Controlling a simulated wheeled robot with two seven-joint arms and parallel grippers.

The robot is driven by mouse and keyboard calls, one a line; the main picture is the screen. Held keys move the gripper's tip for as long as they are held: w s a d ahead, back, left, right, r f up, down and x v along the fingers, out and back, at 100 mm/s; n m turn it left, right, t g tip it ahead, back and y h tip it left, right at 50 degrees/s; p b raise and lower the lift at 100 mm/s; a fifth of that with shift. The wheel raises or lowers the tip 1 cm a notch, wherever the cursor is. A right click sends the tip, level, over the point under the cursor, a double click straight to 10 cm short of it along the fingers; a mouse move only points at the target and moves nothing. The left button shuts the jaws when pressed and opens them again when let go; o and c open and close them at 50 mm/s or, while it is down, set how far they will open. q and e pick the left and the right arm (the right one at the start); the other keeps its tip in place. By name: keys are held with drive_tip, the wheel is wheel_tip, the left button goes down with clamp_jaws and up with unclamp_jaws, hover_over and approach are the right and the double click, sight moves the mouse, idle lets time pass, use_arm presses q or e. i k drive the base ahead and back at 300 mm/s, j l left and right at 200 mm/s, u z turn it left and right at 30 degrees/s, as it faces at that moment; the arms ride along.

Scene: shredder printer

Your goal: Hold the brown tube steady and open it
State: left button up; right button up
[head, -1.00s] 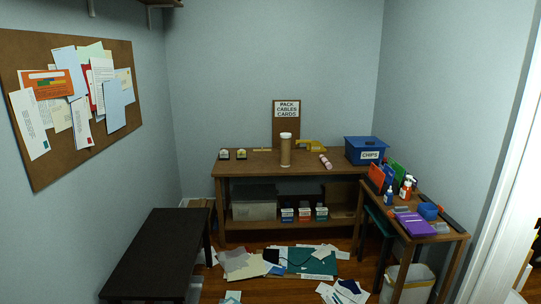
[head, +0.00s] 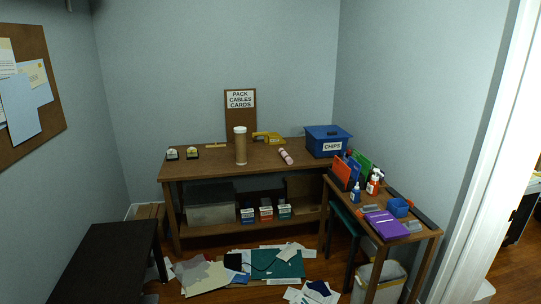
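The brown tube (head: 240,148) stands upright on the wooden workbench (head: 205,166) against the back wall. It has a pale cap (head: 240,130) on its top end, and the cap is on. Neither of my grippers shows in the head view, and nothing touches the tube.
A blue CHIPS bin (head: 326,148) and a pink roll (head: 285,157) are on the bench. A side table (head: 415,238) at right holds a purple case (head: 386,224) and bottles. A dark bench (head: 105,245) stands at left. Papers (head: 205,277) litter the floor before the workbench.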

sight(240, 140)
drive_tip(key=i, duration=0.85)
drive_tip(key=i+u, duration=0.1)
drive_tip(key=i, duration=0.8)
drive_tip(key=i+l, duration=0.15)
drive_tip(key=i, duration=0.7)
drive_tip(key=i+l, duration=0.1)
drive_tip(key=i, duration=0.75)
drive_tip(key=i+u, duration=0.35)
drive_tip(key=k, duration=0.05)
